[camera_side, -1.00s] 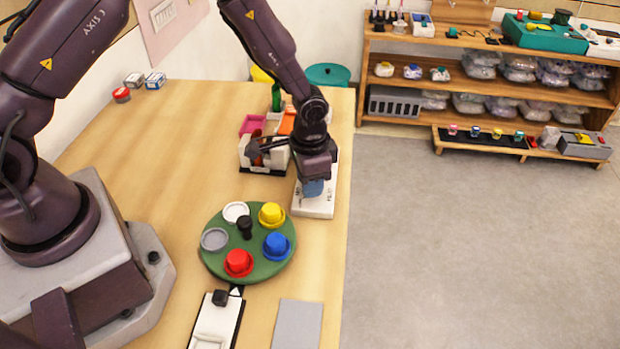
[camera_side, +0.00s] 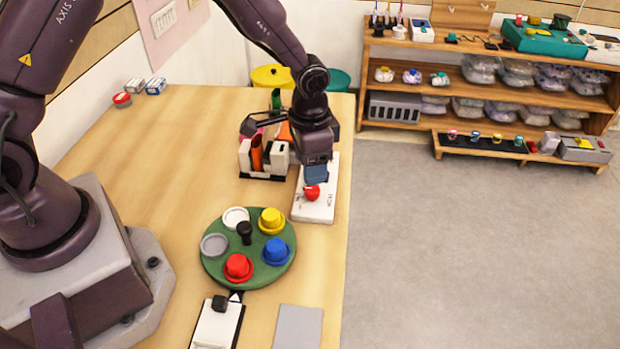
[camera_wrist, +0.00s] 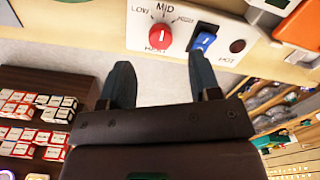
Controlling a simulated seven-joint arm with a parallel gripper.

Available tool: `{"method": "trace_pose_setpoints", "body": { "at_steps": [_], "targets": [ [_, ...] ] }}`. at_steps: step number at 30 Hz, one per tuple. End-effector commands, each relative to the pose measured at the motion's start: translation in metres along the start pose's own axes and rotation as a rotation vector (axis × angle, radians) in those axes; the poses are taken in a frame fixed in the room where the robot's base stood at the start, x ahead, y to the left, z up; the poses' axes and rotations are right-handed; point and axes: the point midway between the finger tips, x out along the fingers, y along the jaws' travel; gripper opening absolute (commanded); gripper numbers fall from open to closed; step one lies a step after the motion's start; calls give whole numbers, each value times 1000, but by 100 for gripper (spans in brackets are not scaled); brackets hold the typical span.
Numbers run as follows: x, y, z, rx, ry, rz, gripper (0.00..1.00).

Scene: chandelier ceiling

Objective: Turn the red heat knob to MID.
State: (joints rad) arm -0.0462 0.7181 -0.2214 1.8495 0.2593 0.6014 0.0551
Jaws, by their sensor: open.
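The white control panel (camera_side: 325,208) lies on the table's right side. Its red heat knob (camera_side: 312,193) also shows in the wrist view (camera_wrist: 158,37), with LOW at its upper left, MID above it and a blurred label at its upper right. The knob's white mark stands nearly upright, in line with MID as far as I can tell. My gripper (camera_side: 316,174) is just above the knob in the side view. In the wrist view, my gripper (camera_wrist: 160,62) is open, its fingertips apart below the knob, with nothing between them.
A blue switch (camera_wrist: 203,42) and a dark round spot (camera_wrist: 237,46) sit beside the knob. A holder (camera_side: 262,160) with orange items stands left of the panel. A green round board (camera_side: 218,262) with coloured pieces lies nearer the front. The table's right edge is close.

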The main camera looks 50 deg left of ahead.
Motion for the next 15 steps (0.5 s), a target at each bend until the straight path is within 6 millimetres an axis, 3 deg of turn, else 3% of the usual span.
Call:
{"method": "trace_pose_setpoints", "body": {
  "at_steps": [6,15],
  "targets": [
    [-46,0,0,0,3,-1,57],
    [-70,0,0,0,-1,1,57]
  ]
}}
